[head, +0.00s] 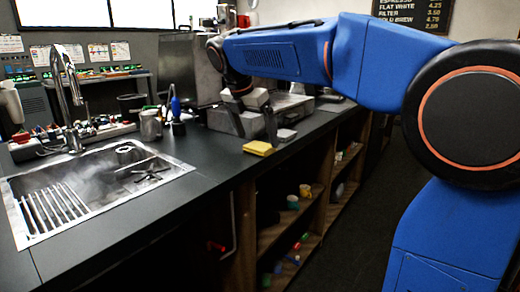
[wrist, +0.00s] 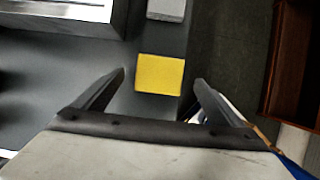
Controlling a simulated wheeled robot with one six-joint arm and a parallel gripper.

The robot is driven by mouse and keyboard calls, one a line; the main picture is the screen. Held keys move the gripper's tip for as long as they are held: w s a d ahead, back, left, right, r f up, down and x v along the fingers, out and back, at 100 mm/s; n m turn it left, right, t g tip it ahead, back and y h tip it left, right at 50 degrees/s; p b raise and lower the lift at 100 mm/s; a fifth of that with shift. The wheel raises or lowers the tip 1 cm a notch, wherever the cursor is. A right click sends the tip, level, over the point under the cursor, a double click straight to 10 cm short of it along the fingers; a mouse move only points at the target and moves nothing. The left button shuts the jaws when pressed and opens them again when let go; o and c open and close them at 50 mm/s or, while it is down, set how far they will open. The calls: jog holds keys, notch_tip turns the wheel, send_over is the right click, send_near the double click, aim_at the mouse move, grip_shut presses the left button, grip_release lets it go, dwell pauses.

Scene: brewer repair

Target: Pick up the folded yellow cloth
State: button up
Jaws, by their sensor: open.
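The folded yellow cloth (head: 259,148) lies flat on the dark counter near its front edge, right of the sink. In the wrist view the yellow cloth (wrist: 160,73) is a small flat rectangle, close to the counter's edge. My gripper (head: 256,127) hangs over the counter, just behind the cloth in the head view. In the wrist view my gripper (wrist: 160,79) is open, with one finger on each side of the cloth in the picture. Nothing is between the fingers' grip; whether they are level with the cloth I cannot tell.
The steel sink (head: 28,232) is at the left. A grey block (wrist: 166,9) lies beyond the cloth, and a metal-edged appliance (wrist: 60,22) is at the upper left of the wrist view. Open shelves (head: 312,210) sit below the counter. Bare counter (head: 215,160) lies left of the cloth.

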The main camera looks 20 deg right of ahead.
aim_at(258, 146)
jog(key=shift+x, duration=1.45)
jog(key=c, duration=1.2)
jog(key=shift+r, duration=0.15)
notch_tip(258, 146, up, 10)
jog(key=shift+f, duration=0.1)
